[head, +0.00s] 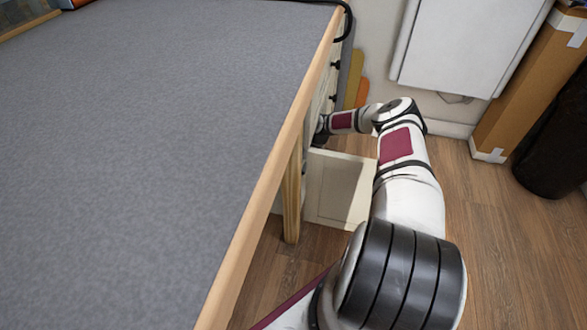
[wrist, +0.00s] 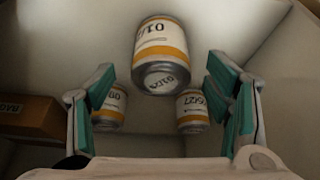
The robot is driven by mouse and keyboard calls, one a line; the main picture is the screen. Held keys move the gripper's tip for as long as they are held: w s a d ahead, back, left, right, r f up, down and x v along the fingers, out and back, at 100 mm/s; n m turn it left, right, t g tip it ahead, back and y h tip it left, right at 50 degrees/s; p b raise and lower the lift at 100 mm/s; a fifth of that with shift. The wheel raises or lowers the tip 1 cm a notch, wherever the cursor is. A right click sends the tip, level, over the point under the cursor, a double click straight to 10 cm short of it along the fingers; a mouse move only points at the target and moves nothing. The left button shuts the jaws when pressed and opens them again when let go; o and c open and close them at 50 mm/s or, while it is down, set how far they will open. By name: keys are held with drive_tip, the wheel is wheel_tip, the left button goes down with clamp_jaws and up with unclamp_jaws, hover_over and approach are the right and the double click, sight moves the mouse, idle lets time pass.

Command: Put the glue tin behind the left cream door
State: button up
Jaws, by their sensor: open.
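In the wrist view, my gripper (wrist: 158,64) is open, its teal-padded fingers spread left and right. A white tin with an orange band (wrist: 160,45) shows between and beyond the fingertips; I cannot tell if they touch it. Similar tins show lower down, at the left (wrist: 110,108) and right (wrist: 192,110), partly hidden by the fingers. Which one is the glue tin I cannot tell. In the head view, a cream door (head: 340,188) stands open under the bench, and my arm reaches past it. My gripper is hidden there.
Pale cupboard walls (wrist: 60,35) enclose the gripper. A brown box (wrist: 30,117) lies at the left of the wrist view. The grey bench top (head: 150,130) is mostly bare. A tall cardboard box (head: 530,85) stands at the right; wooden floor (head: 500,240) is open before it.

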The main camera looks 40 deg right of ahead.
drive_tip(key=s+d+p, duration=0.2)
drive_tip(key=s+d, duration=0.6)
drive_tip(key=shift+s+f, duration=0.2)
drive_tip(key=shift+f, duration=0.1)
drive_tip(key=shift+r, duration=0.1)
